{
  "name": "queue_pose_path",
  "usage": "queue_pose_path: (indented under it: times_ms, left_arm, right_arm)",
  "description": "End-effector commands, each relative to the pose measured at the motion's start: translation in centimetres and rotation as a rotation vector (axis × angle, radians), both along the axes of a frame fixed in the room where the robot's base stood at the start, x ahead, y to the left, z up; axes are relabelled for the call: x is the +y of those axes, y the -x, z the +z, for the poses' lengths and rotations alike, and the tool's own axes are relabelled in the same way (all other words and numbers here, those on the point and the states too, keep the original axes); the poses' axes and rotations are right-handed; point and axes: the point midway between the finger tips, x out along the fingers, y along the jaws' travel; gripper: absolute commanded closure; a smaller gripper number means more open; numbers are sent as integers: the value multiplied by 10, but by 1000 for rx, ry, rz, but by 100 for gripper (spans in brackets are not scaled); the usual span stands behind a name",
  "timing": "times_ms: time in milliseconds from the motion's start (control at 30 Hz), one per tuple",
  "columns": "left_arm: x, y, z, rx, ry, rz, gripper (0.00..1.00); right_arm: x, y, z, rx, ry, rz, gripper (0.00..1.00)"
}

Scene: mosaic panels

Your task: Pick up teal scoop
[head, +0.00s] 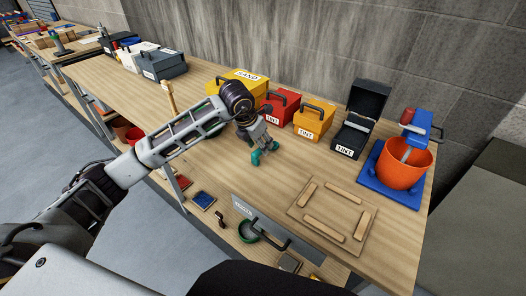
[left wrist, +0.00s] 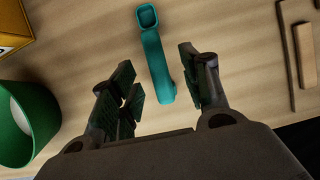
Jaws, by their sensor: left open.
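In the left wrist view the teal scoop (left wrist: 157,62) lies on the wooden table, its square hollow end at the top and its rounded handle end reaching down between my fingers. My left gripper (left wrist: 164,84) is open, with one finger on each side of the handle. A gap shows on both sides, so I see no contact. In the head view my left gripper (head: 262,151) points down near the middle of the table. Teal shows at its tips, but I cannot tell scoop from finger pads there. My right gripper is not in view.
A green container (left wrist: 28,122) stands left of the gripper in the wrist view. Red (head: 280,105) and yellow (head: 313,120) tint boxes line the back. A wooden panel with strips (head: 333,220) lies front right, near an orange bucket (head: 401,165) on a blue base.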

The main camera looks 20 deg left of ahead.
Motion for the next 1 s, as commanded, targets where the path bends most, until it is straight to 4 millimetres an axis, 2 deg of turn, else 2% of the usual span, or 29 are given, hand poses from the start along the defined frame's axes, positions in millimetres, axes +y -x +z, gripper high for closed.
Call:
queue_pose_path:
  times_ms: [467, 1000]
  left_arm:
    - [-1, -3, -5, 0, 0, 1, 54]
    - [-6, -22, -47, 0, -1, 1, 54]
  right_arm:
    - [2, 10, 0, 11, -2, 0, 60]
    - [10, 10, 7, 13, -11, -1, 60]
